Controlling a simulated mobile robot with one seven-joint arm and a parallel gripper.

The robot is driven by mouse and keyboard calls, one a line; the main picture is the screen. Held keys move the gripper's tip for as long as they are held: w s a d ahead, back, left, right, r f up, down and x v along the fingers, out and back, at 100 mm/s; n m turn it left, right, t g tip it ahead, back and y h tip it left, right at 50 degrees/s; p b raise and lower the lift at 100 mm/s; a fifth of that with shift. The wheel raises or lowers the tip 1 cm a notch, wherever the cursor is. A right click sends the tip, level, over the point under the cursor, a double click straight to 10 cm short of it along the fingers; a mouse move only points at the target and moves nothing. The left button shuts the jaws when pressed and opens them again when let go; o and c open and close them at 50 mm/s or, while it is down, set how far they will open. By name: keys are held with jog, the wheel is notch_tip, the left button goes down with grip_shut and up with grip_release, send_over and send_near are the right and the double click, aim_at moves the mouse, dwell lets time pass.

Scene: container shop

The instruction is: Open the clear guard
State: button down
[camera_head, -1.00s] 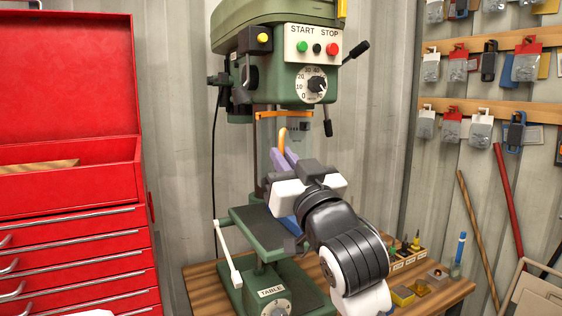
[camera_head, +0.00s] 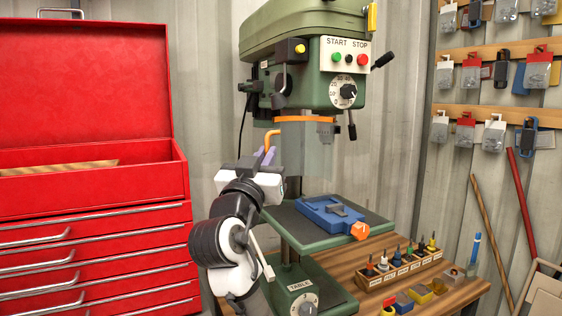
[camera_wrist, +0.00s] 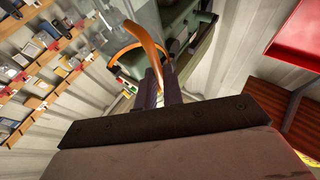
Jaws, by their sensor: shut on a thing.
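The clear guard (camera_head: 306,140) hangs under the head of the green drill press (camera_head: 300,60), with an orange band (camera_head: 305,118) along its top. Its curved orange handle (camera_head: 271,136) points left. My gripper (camera_head: 266,155) is at the left of the guard, its purple fingers shut on the handle. In the wrist view the handle (camera_wrist: 146,40) rises from between my fingers (camera_wrist: 162,88), and the clear guard (camera_wrist: 117,15) is behind it. The exact contact on the handle is partly hidden by the fingers.
A blue vise (camera_head: 330,212) with an orange knob lies on the drill press table (camera_head: 295,225), below the guard. A red tool chest (camera_head: 85,200) stands close to my arm's left. A bit rack (camera_head: 400,265) and small bins sit on the wooden bench (camera_head: 350,262).

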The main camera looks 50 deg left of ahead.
jog(key=shift+s+a+m+h, duration=0.15)
jog(key=shift+s+a+h, duration=0.1)
jog(key=shift+a, duration=0.55)
jog(key=shift+s+a+m+h, duration=0.15)
jog(key=shift+a+h, duration=0.1)
jog(key=shift+a, duration=0.5)
jog(key=c, duration=1.5)
grip_release()
jog(key=shift+t, duration=0.3)
jog(key=shift+c, duration=0.2)
jog(key=b+v, duration=0.5)
jog(key=v, duration=0.9)
jog(key=shift+a, duration=0.1)
